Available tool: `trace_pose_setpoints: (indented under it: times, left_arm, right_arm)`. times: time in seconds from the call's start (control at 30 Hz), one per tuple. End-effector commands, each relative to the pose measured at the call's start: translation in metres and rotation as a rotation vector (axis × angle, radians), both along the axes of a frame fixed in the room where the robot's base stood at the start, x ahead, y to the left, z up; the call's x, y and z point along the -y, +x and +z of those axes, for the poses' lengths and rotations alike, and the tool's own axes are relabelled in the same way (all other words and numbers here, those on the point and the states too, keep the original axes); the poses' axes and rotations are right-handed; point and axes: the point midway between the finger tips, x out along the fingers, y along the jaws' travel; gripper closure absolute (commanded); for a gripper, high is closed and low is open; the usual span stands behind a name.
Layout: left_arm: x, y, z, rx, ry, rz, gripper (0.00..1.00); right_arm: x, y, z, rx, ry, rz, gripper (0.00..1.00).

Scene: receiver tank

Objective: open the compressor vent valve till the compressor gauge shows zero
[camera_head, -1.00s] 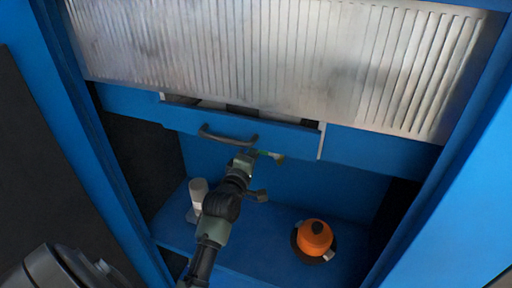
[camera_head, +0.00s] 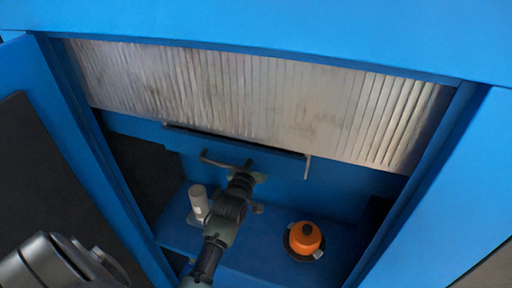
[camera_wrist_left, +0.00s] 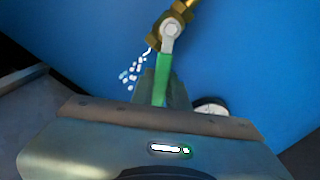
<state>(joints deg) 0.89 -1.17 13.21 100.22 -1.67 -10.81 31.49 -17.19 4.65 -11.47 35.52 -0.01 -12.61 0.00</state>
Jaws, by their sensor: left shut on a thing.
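The compressor vent valve is a brass fitting (camera_wrist_left: 178,22) with a green lever (camera_wrist_left: 162,80) in the left wrist view. The lever runs from the grey pivot down into my left gripper (camera_wrist_left: 160,95), which is shut on it. White specks (camera_wrist_left: 130,74) show in the air left of the fitting. A round white-faced gauge (camera_wrist_left: 212,105) shows behind the gripper; its lower part is hidden and its reading cannot be made out. In the head view my left gripper (camera_head: 245,174) is inside the blue cabinet, beside a dark bar handle, and hides the valve. My right gripper is not in view.
The blue cabinet (camera_head: 290,30) has side walls close to my arm. A ribbed metal panel (camera_head: 250,95) spans its upper back. On the blue floor stand a pale cylinder (camera_head: 198,202) at left and an orange round-topped object (camera_head: 305,236) at right, with bare floor between.

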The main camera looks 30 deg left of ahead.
Motion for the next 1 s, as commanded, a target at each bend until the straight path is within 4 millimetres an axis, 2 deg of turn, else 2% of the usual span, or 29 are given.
trace_pose_setpoints:
  times: [0.3,0.87,0.9,0.97,1.0]
  left_arm:
    - [0.0071,0.0016,0.0030,-0.032,0.124,0.000,1.00]
    - [0.0085,0.0019,0.0027,-0.038,0.148,0.000,1.00]
    - [0.0086,0.0020,0.0026,-0.038,0.148,0.000,0.76]
    - [0.0085,0.0019,0.0028,-0.038,0.148,0.000,0.63]
    - [0.0085,0.0019,0.0030,-0.038,0.147,0.000,0.63]
  right_arm:
    - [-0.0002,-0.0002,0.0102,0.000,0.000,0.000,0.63]
    - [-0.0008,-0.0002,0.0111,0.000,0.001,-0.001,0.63]
    - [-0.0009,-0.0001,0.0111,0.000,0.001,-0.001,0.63]
    - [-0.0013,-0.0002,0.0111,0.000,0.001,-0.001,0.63]
    - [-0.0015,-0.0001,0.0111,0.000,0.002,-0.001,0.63]
